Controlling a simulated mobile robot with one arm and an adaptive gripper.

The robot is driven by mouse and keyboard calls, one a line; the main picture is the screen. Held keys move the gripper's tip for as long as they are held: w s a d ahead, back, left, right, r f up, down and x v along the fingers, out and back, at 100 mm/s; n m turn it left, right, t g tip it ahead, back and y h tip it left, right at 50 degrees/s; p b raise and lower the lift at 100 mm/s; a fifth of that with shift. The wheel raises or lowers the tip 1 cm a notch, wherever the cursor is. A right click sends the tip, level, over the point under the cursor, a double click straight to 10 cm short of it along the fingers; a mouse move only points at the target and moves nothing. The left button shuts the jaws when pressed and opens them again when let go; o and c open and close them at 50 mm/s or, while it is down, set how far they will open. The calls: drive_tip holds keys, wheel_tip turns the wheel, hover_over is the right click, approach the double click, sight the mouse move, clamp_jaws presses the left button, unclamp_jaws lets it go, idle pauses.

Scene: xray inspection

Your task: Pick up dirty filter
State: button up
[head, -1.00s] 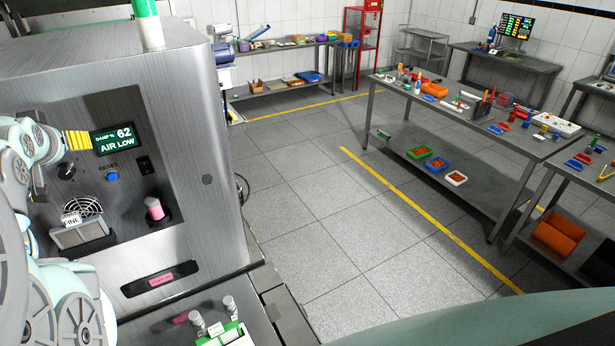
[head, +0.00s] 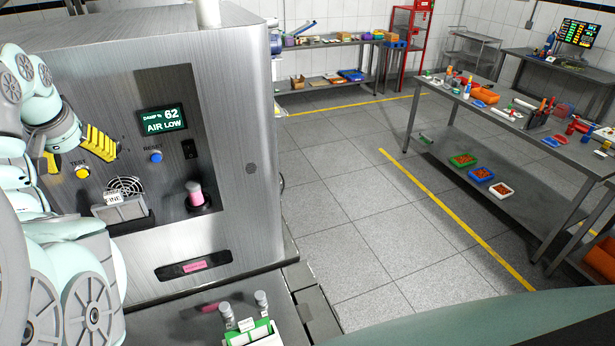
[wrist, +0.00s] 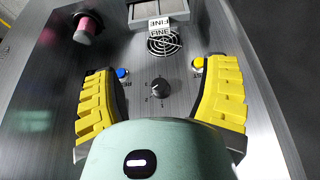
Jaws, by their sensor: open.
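A grey, box-shaped filter (head: 122,212) with a "FINE" label sits below a round fan grille on the machine's front panel. It also shows at the top of the wrist view (wrist: 157,12), upside down. I cannot tell from its surface whether it is dirty. My gripper (head: 84,158) has yellow fingers and is at the upper left of the panel in the head view. In the wrist view my gripper (wrist: 163,72) is open and empty, its fingers wide apart. The filter lies beyond the fingertips, apart from them.
The panel has a knob (wrist: 160,86), a blue reset button (head: 156,157), a yellow test button (head: 82,172), an "AIR LOW" display (head: 163,120) and a protruding pink cylinder (head: 195,194). A green-and-white holder (head: 250,334) stands below. Open floor lies right, before cluttered tables.

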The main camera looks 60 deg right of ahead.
drive_tip(key=b, duration=0.4)
hover_over(111, 193)
drive_tip(key=s+a, duration=0.2)
wheel_tip(111, 193, down, 6)
drive_tip(key=shift+w+d+f+p, duration=0.2)
drive_tip(key=shift+d+f+p, duration=0.1)
drive_tip(key=shift+f+p, duration=0.25)
drive_tip(key=shift+w+d+f+p, duration=0.15)
drive_tip(key=shift+d+f+p, duration=0.1)
drive_tip(key=shift+f+p, duration=0.25)
drive_tip(key=p+x, duration=0.2)
drive_tip(key=p, duration=0.2)
drive_tip(key=shift+d, duration=0.15)
drive_tip(key=shift+p+x, duration=0.7)
drive_tip(key=shift+x, duration=0.35)
drive_tip(key=shift+d+f, duration=0.1)
drive_tip(key=shift+f, duration=0.35)
drive_tip(key=shift+o, duration=0.3)
drive_tip(key=shift+w, duration=0.1)
clamp_jaws()
